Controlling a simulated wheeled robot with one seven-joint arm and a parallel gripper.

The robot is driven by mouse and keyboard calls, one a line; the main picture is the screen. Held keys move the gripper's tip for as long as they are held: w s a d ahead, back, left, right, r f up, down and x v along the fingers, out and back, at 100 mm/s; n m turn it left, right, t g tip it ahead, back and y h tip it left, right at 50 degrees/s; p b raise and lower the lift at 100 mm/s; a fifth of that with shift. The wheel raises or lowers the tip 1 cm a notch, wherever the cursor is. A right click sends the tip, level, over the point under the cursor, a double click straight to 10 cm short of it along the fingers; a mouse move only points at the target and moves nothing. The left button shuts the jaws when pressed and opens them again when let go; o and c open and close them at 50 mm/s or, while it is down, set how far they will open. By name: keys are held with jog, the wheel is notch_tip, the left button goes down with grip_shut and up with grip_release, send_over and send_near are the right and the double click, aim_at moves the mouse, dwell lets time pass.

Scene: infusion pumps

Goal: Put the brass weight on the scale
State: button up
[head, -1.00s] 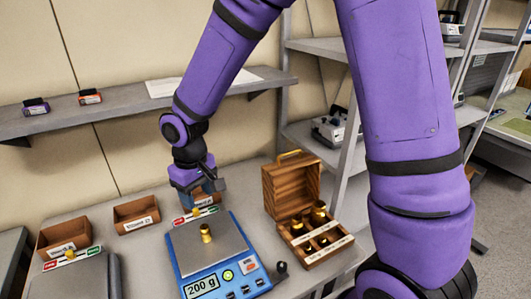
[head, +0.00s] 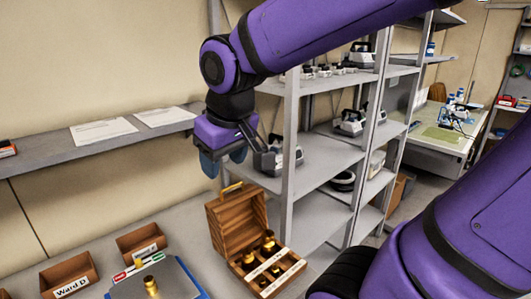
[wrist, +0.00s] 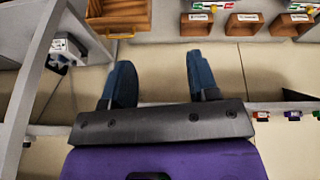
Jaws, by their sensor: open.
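A brass weight (head: 151,286) stands upright on the grey pan of the blue scale (head: 181,266) at the bottom left of the head view. The scale's front and display are out of the frame now. My gripper (head: 224,162) is open and empty, raised above and behind the wooden weight box, up and to the right of the scale. Its two blue fingers stand wide apart in the wrist view (wrist: 160,65), with nothing between them. The open wooden weight box (head: 224,231) holds several more brass weights. It also shows in part in the wrist view (wrist: 115,24).
A grey shelf rack (head: 292,150) with devices stands close to the right of my gripper. A wall shelf (head: 85,151) with papers is at the left. Brown bins (head: 136,241) stand at the back of the bench.

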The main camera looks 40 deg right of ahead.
jog(key=s+d+r+m+t, duration=0.1)
jog(key=s+d+r, duration=0.1)
jog(key=s, duration=0.5)
jog(key=shift+s+d+r+y, duration=0.25)
jog(key=shift+s+d+y, duration=0.05)
jog(key=shift+d, duration=0.35)
